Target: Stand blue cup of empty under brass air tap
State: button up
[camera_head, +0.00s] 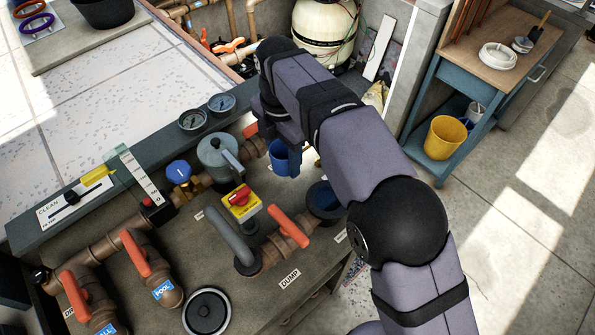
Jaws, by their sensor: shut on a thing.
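The blue cup (286,160) is in my gripper (275,140), above the grey pipe bench and just right of the large grey-green valve (218,155). It looks roughly upright. My gripper is shut on it, and my arm hides part of the fingers. I cannot see inside the cup. A small fitting with a blue knob (179,171) sits on the pipework left of that valve.
Orange-handled valves (289,228), a red and yellow switch (241,202) and two gauges (207,112) crowd the bench. A yellow bucket (445,137) stands on the cart's lower shelf. My arm covers the centre right.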

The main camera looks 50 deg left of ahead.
jog(key=p, duration=0.2)
send_over(297, 180)
jog(key=s, duration=0.4)
notch_tip(297, 180, down, 8)
jog(key=shift+d+f, duration=0.1)
jog(key=shift+f, duration=0.15)
jog(key=w+p, duration=0.1)
jog(key=w, duration=0.1)
jog(key=w+p, duration=0.1)
jog(key=shift+w+r, duration=0.2)
jog(key=shift+w, duration=0.2)
jog(key=shift+w+f+p, duration=0.1)
jog(key=shift+f+p, duration=0.2)
jog(key=shift+p, duration=0.15)
jog(key=shift+f, duration=0.5)
jog(key=shift+f, duration=0.15)
jog(key=o, duration=1)
notch_tip(297, 180, up, 12)
jog(key=shift+r+b, duration=0.15)
jog(key=shift+b, duration=1.1)
